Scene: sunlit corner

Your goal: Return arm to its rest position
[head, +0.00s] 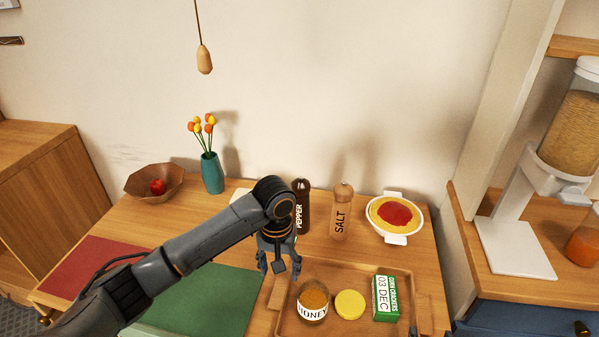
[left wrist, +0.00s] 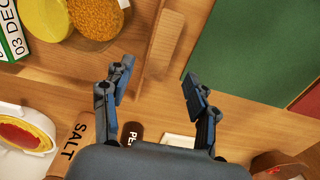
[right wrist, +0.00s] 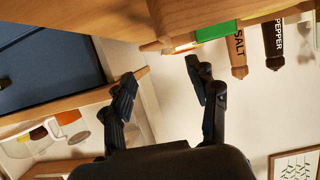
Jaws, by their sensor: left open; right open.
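My left arm reaches in from the lower left in the head view. Its gripper (head: 279,262) is open and empty above the table, just left of the wooden tray (head: 290,318). In the left wrist view the open left gripper (left wrist: 160,95) has bare table and the tray's edge between and beyond its fingers.
The tray holds a honey jar (head: 313,302), a yellow lid (head: 350,304) and a green box (head: 386,298). Behind it stand a pepper mill (head: 303,207), a salt mill (head: 342,212) and a white dish (head: 395,239). A vase (head: 212,174) and bowl (head: 142,186) are further left.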

